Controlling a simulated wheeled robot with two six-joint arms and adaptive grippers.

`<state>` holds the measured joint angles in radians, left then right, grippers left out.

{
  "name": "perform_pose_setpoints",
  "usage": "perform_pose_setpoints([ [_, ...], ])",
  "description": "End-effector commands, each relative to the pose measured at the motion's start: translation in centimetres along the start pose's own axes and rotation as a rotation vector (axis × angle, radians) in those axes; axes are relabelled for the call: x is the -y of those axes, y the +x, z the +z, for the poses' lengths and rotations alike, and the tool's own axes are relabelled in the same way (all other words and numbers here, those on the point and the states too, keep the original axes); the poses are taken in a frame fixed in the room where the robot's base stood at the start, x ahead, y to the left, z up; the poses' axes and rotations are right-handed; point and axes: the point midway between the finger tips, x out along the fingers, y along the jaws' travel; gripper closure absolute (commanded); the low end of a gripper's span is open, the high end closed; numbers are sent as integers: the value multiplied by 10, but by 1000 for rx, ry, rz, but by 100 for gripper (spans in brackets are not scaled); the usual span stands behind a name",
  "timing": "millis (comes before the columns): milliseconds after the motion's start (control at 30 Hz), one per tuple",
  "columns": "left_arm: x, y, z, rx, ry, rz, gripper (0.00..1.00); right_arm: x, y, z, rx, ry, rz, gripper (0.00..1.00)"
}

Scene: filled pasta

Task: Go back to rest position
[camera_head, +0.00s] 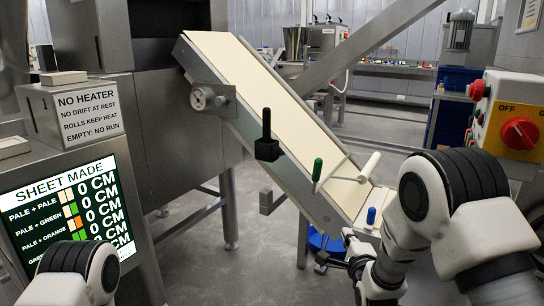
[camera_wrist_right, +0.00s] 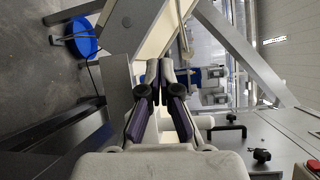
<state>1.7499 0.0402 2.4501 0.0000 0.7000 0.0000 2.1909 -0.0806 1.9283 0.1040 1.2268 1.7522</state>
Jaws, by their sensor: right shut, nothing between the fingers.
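My right gripper (camera_head: 325,262) is beside the lower end of the sloping conveyor (camera_head: 262,82) in the head view. In the right wrist view its two dark fingers (camera_wrist_right: 160,66) are closed together with nothing between them. The conveyor's pale belt fills the space just beyond the fingertips there. My left arm shows only as a white and black link at the lower left of the head view; its gripper is out of the picture.
A screen (camera_head: 75,210) headed "SHEET MADE" stands at left. A black handle (camera_head: 266,148), green-gripped lever (camera_head: 317,170) and pale roller (camera_head: 368,168) are at the conveyor. A blue stool (camera_wrist_right: 81,36) stands on the floor.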

Motion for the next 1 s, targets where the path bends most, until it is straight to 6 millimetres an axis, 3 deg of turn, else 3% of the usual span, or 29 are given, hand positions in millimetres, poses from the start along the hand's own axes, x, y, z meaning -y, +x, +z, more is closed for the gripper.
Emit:
perform_pose_setpoints([
  [33, 0, 0, 0, 0, 0, 0, 20, -46, -14, -14, -23, 2, 90, 100],
  [167, 0, 0, 0, 0, 0, 0, 20, -150, -66, -45, -67, -68, 343, 100],
  [200, 0, 0, 0, 0, 0, 0, 20, -179, -87, -54, -70, -118, 429, 100],
  [267, 0, 0, 0, 0, 0, 0, 20, -219, -122, -65, -61, -208, 562, 100],
  [400, 0, 0, 0, 0, 0, 0, 20, -295, -222, -86, 51, -474, 895, 100],
  [500, 0, 0, 0, 0, 0, 0, 20, -326, -295, -94, 222, -684, 1106, 100],
  [600, 0, 0, 0, 0, 0, 0, 20, -337, -356, -96, 462, -894, 1256, 100],
  [700, 0, 0, 0, 0, 0, 0, 20, -335, -392, -94, 701, -1072, 1312, 100],
  [867, 0, 0, 0, 0, 0, 0, 20, -335, -416, -92, 1043, -1321, 1281, 100],
  [1000, 0, -53, 0, -1, 0, 0, 20, -283, -419, -84, 1082, -1362, 1261, 100],
])
